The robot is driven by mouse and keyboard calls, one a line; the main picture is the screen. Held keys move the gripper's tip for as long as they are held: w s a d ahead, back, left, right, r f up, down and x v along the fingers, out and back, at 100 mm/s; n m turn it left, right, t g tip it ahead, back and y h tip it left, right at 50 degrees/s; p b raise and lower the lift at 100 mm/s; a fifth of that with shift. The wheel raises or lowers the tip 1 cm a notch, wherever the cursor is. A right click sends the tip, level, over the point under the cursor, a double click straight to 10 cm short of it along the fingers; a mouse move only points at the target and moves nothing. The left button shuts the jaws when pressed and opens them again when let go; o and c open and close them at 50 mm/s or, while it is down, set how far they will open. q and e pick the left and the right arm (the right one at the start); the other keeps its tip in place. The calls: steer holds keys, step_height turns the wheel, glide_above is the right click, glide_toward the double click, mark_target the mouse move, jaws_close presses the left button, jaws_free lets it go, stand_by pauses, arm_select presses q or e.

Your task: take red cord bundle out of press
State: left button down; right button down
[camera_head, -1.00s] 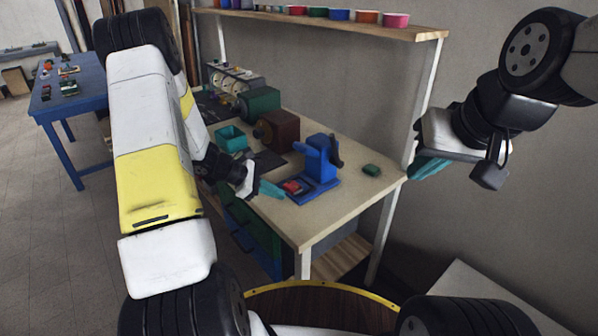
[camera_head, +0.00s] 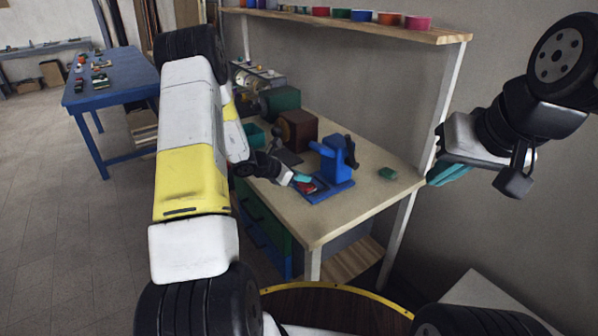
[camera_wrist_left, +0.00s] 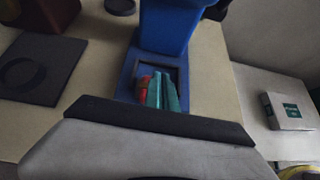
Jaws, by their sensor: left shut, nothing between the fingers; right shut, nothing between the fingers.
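The blue press (camera_head: 334,162) stands on the near part of the workbench, and it fills the top middle of the left wrist view (camera_wrist_left: 168,28). The red cord bundle (camera_head: 307,188) lies in the press's framed base; in the left wrist view the red bundle (camera_wrist_left: 145,84) shows just left of my fingers, partly hidden by them. My left gripper (camera_head: 303,178), with teal fingers, is shut and empty over the base, right beside the bundle; whether it touches cannot be told. My right gripper (camera_head: 449,175) is shut and empty, right of the bench, far from the press.
The wooden workbench (camera_head: 335,218) also carries a brown box-shaped machine (camera_head: 301,130), a green one behind it, a teal bin (camera_head: 254,134) and a small green block (camera_head: 388,173). A shelf post (camera_head: 448,110) stands near my right gripper. A blue table (camera_head: 115,86) is at the left.

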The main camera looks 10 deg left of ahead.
arm_select(q)
steer(key=shift+w+d+f, duration=0.2)
steer(key=shift+w+d, duration=0.15)
steer(key=shift+s+a+f, duration=0.1)
steer(key=shift+s+f, duration=0.05)
steer(key=shift+f, duration=0.55)
steer(key=shift+s+f, duration=0.1)
steer(key=shift+s+a+f, duration=0.15)
steer(key=shift+s+a, duration=0.35)
steer(key=shift+a+r, duration=0.1)
steer(key=shift+r, duration=0.6)
steer(key=shift+w+r, duration=0.1)
steer(key=shift+r, duration=0.05)
